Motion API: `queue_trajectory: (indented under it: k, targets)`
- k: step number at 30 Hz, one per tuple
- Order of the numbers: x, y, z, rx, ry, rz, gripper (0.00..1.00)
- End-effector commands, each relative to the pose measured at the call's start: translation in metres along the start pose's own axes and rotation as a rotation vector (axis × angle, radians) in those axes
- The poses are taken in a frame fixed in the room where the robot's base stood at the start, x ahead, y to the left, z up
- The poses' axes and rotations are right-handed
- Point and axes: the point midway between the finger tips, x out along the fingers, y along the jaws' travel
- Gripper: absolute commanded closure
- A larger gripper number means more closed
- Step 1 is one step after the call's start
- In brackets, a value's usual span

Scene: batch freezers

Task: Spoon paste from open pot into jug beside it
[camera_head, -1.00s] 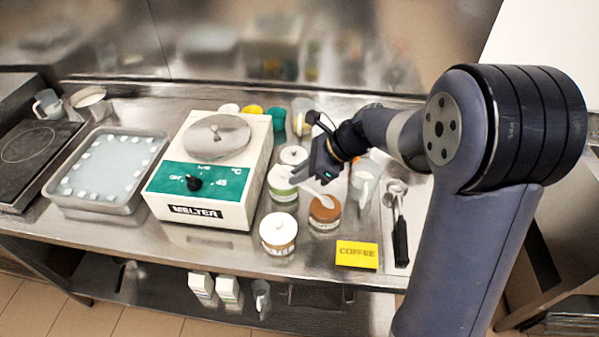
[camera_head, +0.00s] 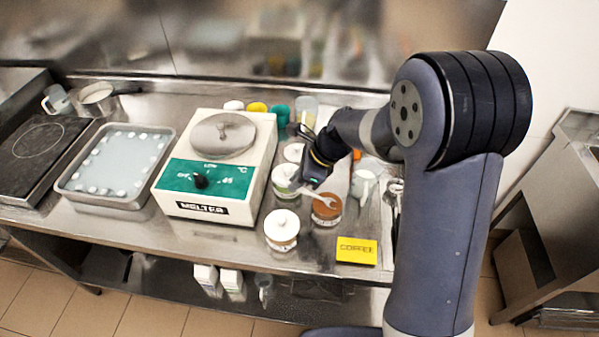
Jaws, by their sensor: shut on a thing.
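My gripper (camera_head: 306,180) is shut on a pale spoon (camera_head: 319,197), just left of and above the open pot of brown paste (camera_head: 327,211). The spoon slants down to the right, its far end over the pot's mouth. I cannot tell whether it touches the paste or carries any.
Lidded white pots (camera_head: 281,229) and (camera_head: 285,181) stand left of the open pot. A yellow COFFEE sign (camera_head: 356,250) is in front. The melter (camera_head: 213,165) stands further left, beside a tray (camera_head: 116,163). A metal utensil (camera_head: 395,187) at right is mostly hidden.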

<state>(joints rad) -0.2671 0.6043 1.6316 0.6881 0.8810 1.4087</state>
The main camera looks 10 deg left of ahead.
Motion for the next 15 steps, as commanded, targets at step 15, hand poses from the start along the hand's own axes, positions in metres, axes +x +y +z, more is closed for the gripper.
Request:
queue_trajectory:
  k: [15]
  targets:
    - [-0.025, 0.0, 0.019, 0.0, 0.027, -0.002, 1.0]
